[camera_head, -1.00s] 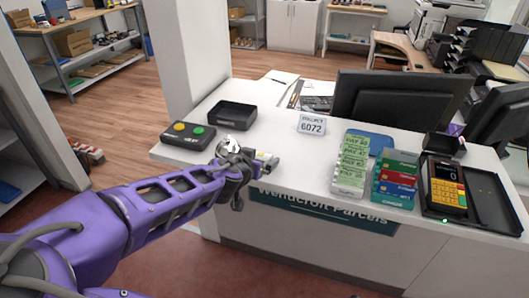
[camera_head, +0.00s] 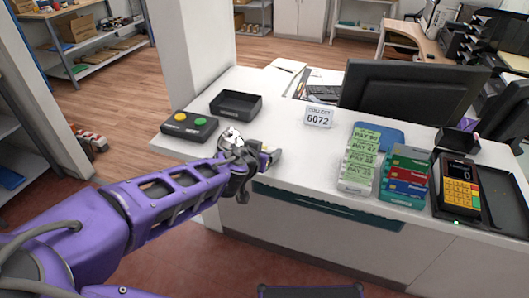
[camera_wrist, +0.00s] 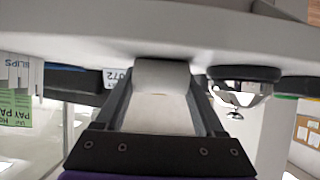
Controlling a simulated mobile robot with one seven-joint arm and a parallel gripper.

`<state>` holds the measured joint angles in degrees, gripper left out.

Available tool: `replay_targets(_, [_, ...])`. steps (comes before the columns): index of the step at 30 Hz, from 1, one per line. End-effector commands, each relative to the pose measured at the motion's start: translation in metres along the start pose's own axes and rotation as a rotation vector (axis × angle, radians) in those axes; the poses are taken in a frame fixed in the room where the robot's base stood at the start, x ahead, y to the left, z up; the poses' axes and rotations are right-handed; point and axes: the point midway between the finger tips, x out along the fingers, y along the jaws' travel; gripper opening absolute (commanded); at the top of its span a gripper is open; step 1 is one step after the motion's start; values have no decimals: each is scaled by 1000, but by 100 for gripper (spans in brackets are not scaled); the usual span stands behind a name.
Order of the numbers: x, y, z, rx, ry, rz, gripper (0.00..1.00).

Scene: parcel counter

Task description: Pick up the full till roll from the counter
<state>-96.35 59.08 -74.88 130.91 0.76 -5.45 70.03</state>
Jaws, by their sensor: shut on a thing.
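The till roll (camera_wrist: 160,75) is white and sits between the two dark fingers of my gripper (camera_wrist: 162,100) in the wrist view, with pale paper-like surface below it. My gripper is shut on it. In the head view my gripper (camera_head: 262,160) is at the front left edge of the white counter (camera_head: 300,165). The roll is mostly hidden there by my wrist and fingers. I cannot tell whether it touches the counter or hangs just above it.
Right are a number sign (camera_head: 318,116), green slips (camera_head: 360,160), card boxes (camera_head: 405,178) and a card terminal (camera_head: 460,185).

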Motion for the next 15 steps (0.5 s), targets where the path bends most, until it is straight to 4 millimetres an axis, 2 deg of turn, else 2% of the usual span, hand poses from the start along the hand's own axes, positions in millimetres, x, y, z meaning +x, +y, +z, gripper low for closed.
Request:
replay_targets(1, [0, 0, 0, 0, 0, 0, 26])
replay_targets(3, [0, 0, 0, 0, 0, 0, 16])
replay_targets(10, [-1, 0, -2, 1, 0, -1, 16])
replay_targets(15, [-12, -1, -22, 4, 0, -3, 16])
